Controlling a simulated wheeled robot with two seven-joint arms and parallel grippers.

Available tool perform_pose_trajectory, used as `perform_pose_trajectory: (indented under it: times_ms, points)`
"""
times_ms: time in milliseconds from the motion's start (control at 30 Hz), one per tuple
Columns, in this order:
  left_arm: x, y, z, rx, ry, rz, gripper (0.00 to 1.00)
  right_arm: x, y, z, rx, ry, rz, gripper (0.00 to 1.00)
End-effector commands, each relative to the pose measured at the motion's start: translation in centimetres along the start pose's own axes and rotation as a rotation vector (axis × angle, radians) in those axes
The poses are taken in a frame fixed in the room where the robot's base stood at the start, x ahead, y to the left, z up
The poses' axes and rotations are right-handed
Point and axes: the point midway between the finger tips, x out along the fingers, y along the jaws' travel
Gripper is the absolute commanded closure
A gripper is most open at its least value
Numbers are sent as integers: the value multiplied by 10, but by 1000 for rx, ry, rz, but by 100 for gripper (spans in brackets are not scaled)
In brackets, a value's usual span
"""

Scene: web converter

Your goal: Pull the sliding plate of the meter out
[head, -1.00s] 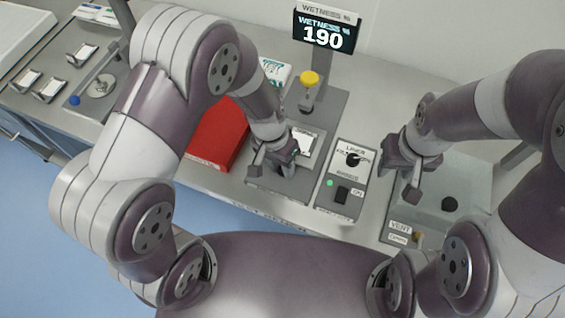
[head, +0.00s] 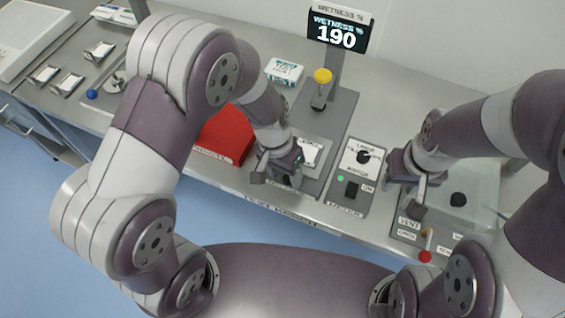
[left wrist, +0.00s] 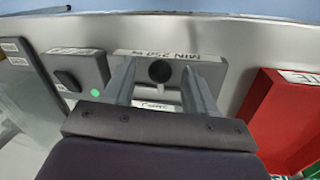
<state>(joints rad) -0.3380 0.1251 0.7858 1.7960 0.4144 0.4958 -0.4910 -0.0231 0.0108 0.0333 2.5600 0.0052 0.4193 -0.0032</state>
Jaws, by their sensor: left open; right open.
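The meter has a dark screen (head: 338,36) reading "WETNESS % 190" and a yellow knob (head: 322,76) above its grey base (head: 340,112). A plate with a white pad (head: 311,150) lies at the base's front, partly hidden by my left gripper (head: 274,178). In the left wrist view, the open fingers of my left gripper (left wrist: 158,88) point at the bench front, one on each side of a round black knob (left wrist: 160,71). Contact with it cannot be told. My right gripper (head: 405,192) is open and empty, right of the switch box.
A red box (head: 226,134) stands left of the meter. A switch box (head: 352,180) with a green light stands right of it. A clear-covered unit (head: 470,190) with a red-tipped lever (head: 425,256) is further right. A white-and-teal pack (head: 284,72) lies behind.

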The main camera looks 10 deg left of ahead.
Motion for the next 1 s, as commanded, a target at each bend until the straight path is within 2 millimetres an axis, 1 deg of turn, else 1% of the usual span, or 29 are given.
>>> perform_pose_trajectory:
  times_ms: [200, 300, 433, 500, 600, 1000]
  points:
    - [-59, 0, 0, 2, 8, -2, 44, 4, 0, 0, 0, 0, 0, 57]
    - [-83, 0, 1, 2, 7, -3, 44, 6, 0, 1, 0, 0, 0, 57]
    - [-105, 0, 2, 0, 4, -2, 44, 7, 0, 1, 0, 0, 0, 57]
    - [-111, 0, 2, 0, 1, -2, 44, 7, 0, 1, 0, 0, 0, 57]
    - [-114, 0, 3, 1, 1, -2, 44, 7, 0, 1, 0, 0, 0, 57]
    - [-114, 1, 3, 1, 1, -2, 44, 7, 0, 1, 0, 0, 0, 57]
